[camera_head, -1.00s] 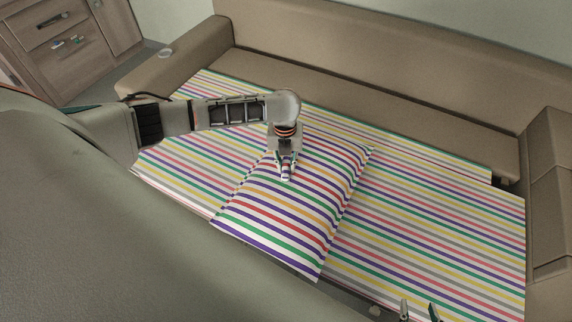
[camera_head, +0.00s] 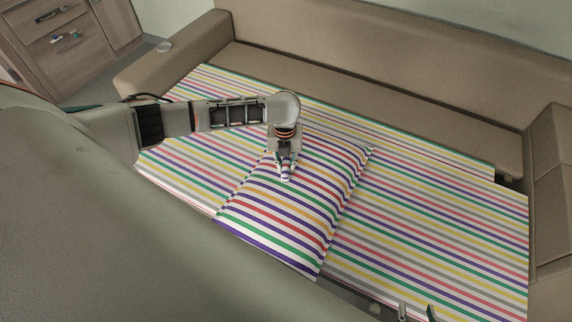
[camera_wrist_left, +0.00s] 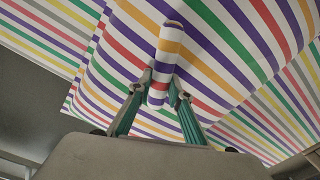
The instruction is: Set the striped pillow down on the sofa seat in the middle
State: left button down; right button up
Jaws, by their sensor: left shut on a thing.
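The striped pillow (camera_head: 300,215) lies over the middle of the striped sofa seat (camera_head: 420,225) in the head view. Whether it rests on the seat or is held just above it I cannot tell. My left gripper (camera_head: 285,175) points down at the pillow's upper middle and is shut on a pinched fold of its cloth. The left wrist view shows the fold (camera_wrist_left: 168,55) between the two fingers (camera_wrist_left: 160,98), with the pillow (camera_wrist_left: 215,50) spread behind. Only the fingertips of my right gripper (camera_head: 417,313) show at the bottom edge of the head view, spaced apart and empty.
The brown sofa backrest (camera_head: 370,75) runs behind the seat, with an armrest (camera_head: 175,65) at the left and another (camera_head: 550,195) at the right. A wooden cabinet (camera_head: 70,45) stands at the upper left. The seat right of the pillow is clear.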

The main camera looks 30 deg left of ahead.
dwell(0.4)
pick_arm(q)
jog(key=shift+f, duration=0.3)
jog(key=c, duration=1.8)
grip_release()
notch_tip(320, 180, up, 12)
